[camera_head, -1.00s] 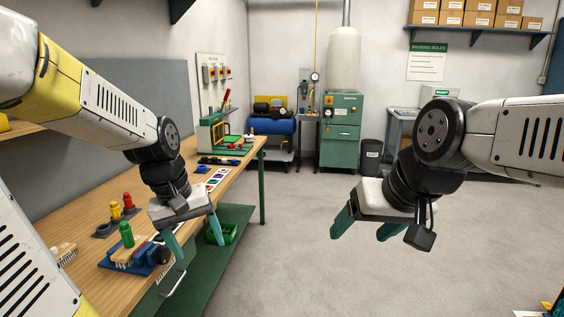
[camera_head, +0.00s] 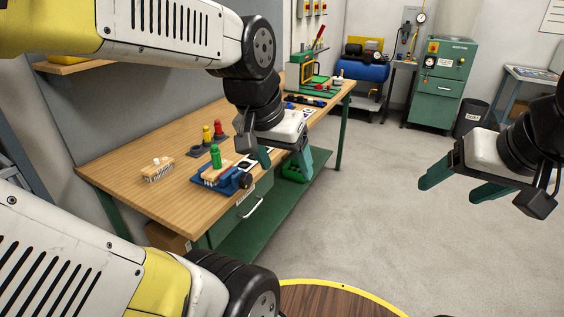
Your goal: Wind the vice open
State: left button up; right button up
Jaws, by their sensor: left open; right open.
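The vice (camera_head: 228,184) is a low blue tool on the front part of the wooden bench, with a dark round knob (camera_head: 243,181) at its right end. A small brush with a wooden back (camera_head: 210,174) sits at its jaws; the size of the jaw gap cannot be told. My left gripper (camera_head: 284,163) is open and empty, in front of the bench edge to the right of the vice, apart from it in the picture. My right gripper (camera_head: 455,188) is open and empty over the floor at the right.
A green bottle (camera_head: 215,157) shows just behind the vice. Red and yellow bottles (camera_head: 212,133) stand in a dark holder further back. Another brush (camera_head: 158,169) lies on the bench (camera_head: 130,185) to the left. A drawer handle (camera_head: 250,207) juts out below. Open floor lies right.

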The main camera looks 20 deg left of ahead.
pick_arm(q)
jog(key=w+a+f+m+g+y, duration=0.4)
jog(key=a+f+g, duration=0.1)
jog(key=f, duration=0.3)
jog(key=m+t+y, duration=0.4)
jog(key=m+y, duration=1.1)
jog(key=m, duration=0.1)
send_near(249, 183)
jog(key=a, duration=0.1)
jog(key=x, duration=0.8)
jog(key=shift+c, duration=0.2)
jog(key=c, duration=1.3)
jog(key=shift+n, duration=0.4)
